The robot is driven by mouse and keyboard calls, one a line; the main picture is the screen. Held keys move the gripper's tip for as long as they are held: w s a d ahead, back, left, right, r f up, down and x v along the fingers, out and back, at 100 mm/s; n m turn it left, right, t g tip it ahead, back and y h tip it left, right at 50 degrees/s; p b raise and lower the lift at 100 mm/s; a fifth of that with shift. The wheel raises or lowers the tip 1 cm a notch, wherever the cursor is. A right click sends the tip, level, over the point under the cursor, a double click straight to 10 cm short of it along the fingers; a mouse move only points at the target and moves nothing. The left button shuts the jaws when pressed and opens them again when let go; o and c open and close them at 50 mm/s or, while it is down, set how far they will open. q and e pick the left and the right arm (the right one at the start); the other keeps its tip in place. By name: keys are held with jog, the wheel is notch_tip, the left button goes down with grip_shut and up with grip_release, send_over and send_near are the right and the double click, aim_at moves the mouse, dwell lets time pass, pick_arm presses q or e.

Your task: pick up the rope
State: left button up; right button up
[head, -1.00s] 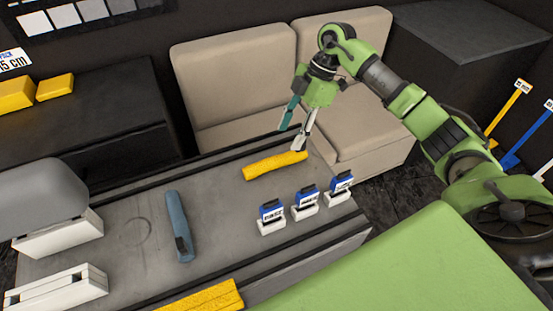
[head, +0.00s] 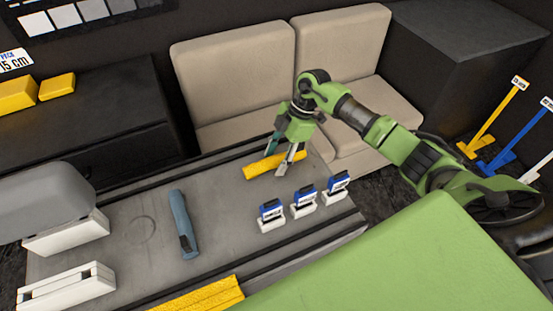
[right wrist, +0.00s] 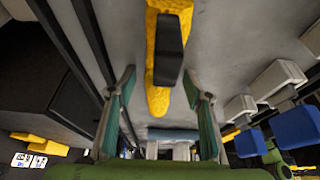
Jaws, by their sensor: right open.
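A long yellow piece with a rough surface (head: 258,170) lies on the far side of the grey table; I cannot tell for sure that it is the rope. It also shows in the right wrist view (right wrist: 158,98), with a dark block-shaped patch across its middle. My right gripper (head: 277,164) is open, with its fingers over this piece. In the right wrist view the gripper (right wrist: 159,76) has its fingers apart, with the end of the yellow piece between them in the picture and nothing gripped. My left gripper is out of view.
Several blue-and-white small blocks (head: 304,200) stand on the table's right. A blue-grey tool (head: 183,225) lies mid-table. White holders (head: 68,290) are at left, another yellow piece (head: 205,298) at the front edge. A beige seat (head: 235,80) stands behind.

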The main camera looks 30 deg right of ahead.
jog(key=c, duration=1.3)
jog(key=shift+o, duration=0.2)
jog(key=shift+r, duration=0.15)
